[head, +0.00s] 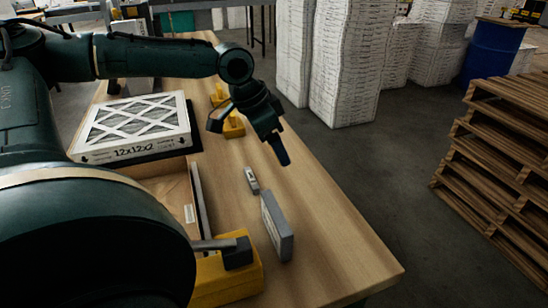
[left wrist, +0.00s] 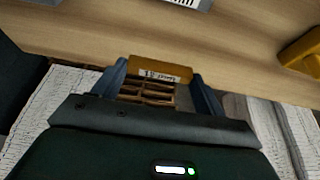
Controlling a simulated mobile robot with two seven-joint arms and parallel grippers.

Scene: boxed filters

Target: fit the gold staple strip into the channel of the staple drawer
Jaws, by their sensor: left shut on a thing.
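The gold staple strip (left wrist: 160,69), a short gold bar with a small printed label, is between the two blue fingers of my left gripper (left wrist: 162,82) in the left wrist view. The fingers are shut on its ends. In the head view my left gripper (head: 281,152) hangs above the right part of the table, pointing down, and the strip cannot be made out there. I cannot tell for sure which thing is the staple drawer; a small grey piece with a pale label (head: 251,180) lies on the table below the gripper. My right gripper is not in view.
A grey slab (head: 277,228) stands near the table's right edge. A yellow block with a dark handle (head: 225,275) is at the front. A boxed filter (head: 135,125) lies behind an open carton (head: 165,190). Bare wood (head: 330,225) lies to the right. Pallets (head: 500,180) stand beyond.

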